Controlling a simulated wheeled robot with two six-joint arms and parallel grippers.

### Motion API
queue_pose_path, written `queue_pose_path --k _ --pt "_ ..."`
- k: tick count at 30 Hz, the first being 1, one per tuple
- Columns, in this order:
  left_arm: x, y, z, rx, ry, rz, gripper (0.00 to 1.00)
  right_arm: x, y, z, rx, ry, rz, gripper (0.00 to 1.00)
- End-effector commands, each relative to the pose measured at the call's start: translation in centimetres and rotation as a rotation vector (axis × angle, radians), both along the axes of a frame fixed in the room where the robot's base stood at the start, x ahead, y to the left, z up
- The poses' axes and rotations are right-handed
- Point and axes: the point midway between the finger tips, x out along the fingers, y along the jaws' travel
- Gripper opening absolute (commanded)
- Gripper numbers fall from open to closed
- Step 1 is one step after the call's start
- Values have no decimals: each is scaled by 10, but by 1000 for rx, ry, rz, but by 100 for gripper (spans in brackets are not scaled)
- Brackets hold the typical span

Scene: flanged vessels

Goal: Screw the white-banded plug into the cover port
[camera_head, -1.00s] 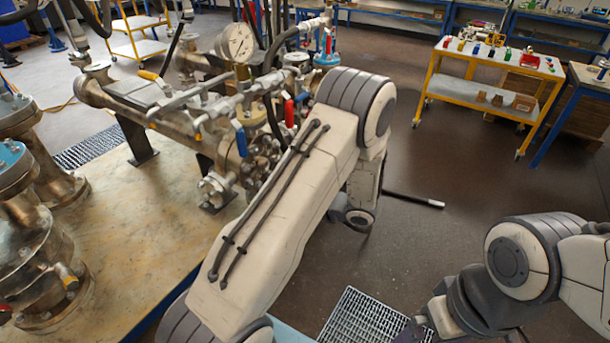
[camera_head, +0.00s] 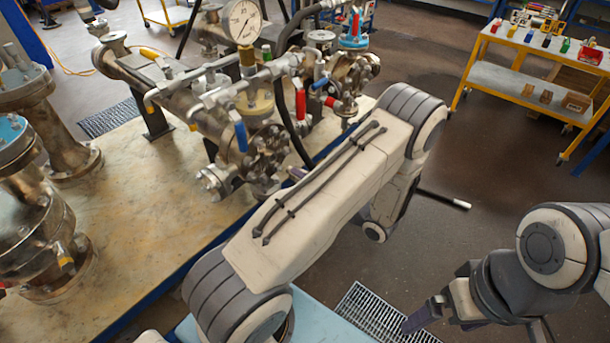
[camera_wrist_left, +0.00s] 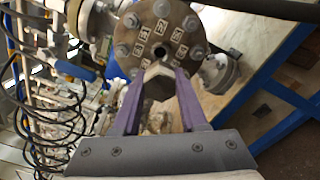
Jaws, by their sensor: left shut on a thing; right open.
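In the left wrist view my left gripper (camera_wrist_left: 158,75) is shut on a metal plug (camera_wrist_left: 158,88) with a hexagonal body. Its pale end lies between the fingertips; I cannot clearly make out the white band. Just beyond is the round bolted cover (camera_wrist_left: 178,22) with small marked plates and a dark central port (camera_wrist_left: 162,52). The plug end appears just below the port; I cannot tell whether it touches. In the head view my left arm hides most of that gripper; a bit of purple finger shows beside the pipework. My right gripper (camera_head: 424,315) is open and empty at the lower right.
The bench (camera_head: 130,215) carries pipework with a pressure gauge (camera_head: 242,20), a blue-handled valve (camera_head: 240,132) and a red-handled valve (camera_head: 300,104). Flanged vessels (camera_head: 35,235) stand at the left. A yellow cart (camera_head: 530,75) stands at the back right. A floor grating (camera_head: 375,315) lies below.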

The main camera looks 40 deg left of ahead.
Motion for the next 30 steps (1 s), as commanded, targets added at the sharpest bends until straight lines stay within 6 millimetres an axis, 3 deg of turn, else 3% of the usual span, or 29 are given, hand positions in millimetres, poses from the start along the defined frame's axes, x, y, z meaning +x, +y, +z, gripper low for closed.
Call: queue_pose_path --k 5,21,30 --pt "3 -1 2 1 -2 0 0 0 0 4 0 0 0 100" --pt "5 46 1 1 -2 4 0 0 0 9 0 0 0 100" --pt "5 49 1 1 -2 3 0 0 0 9 0 0 0 100"
